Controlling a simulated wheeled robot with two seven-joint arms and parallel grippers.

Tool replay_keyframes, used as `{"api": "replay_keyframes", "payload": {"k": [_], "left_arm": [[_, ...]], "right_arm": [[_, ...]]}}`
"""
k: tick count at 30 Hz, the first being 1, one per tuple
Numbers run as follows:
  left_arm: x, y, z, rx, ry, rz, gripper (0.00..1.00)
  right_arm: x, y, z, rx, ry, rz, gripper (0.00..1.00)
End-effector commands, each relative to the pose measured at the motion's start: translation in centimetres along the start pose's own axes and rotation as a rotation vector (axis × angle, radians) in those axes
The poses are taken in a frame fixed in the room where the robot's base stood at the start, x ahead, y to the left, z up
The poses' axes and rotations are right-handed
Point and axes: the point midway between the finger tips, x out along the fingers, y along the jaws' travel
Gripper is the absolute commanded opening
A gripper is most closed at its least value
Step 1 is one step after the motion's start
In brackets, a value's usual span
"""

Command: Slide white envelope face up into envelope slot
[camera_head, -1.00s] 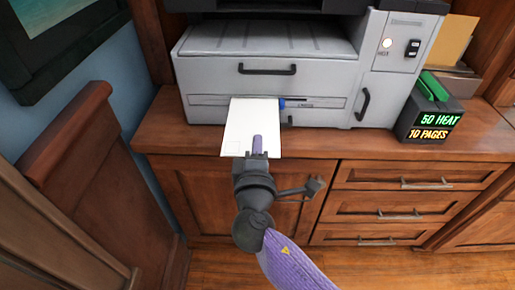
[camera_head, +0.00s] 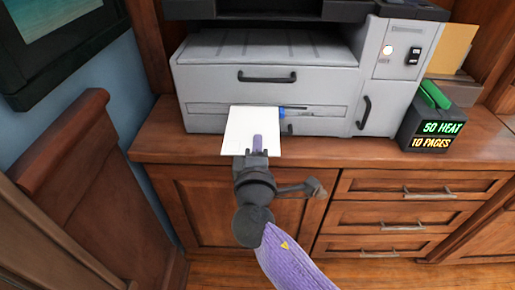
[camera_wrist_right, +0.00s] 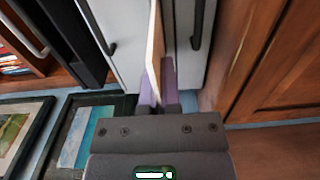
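The white envelope (camera_head: 248,128) lies nearly flat over the counter, its far edge at the slot line (camera_head: 205,107) across the front of the grey printer-like machine (camera_head: 270,88). Whether that edge is inside the slot or just against it I cannot clearly tell. My right gripper (camera_head: 257,145) is shut on the envelope's near edge, with one purple finger on top. In the right wrist view the envelope (camera_wrist_right: 156,45) shows edge-on between the purple fingers (camera_wrist_right: 160,95). A blue piece (camera_head: 281,113) sits beside the envelope's right edge. My left gripper is out of view.
The machine has black handles (camera_head: 268,77). The wooden counter (camera_head: 180,140) is clear at left. Drawers (camera_head: 400,215) lie below. A framed picture (camera_head: 50,40) hangs left.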

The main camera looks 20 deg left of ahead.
Motion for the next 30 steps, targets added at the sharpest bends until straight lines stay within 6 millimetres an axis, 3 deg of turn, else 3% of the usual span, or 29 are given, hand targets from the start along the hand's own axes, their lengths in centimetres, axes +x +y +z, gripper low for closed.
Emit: {"api": "replay_keyframes", "payload": {"k": [16,22,30], "left_arm": [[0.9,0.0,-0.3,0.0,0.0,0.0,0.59],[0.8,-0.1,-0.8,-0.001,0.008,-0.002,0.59],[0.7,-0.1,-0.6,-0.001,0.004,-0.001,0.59]], "right_arm": [[1.3,-0.1,0.0,0.0,0.001,-0.001,0.0],[1.3,0.0,0.0,0.0,0.001,-0.001,0.43],[1.2,0.0,0.0,0.0,0.001,-0.001,0.44]]}}
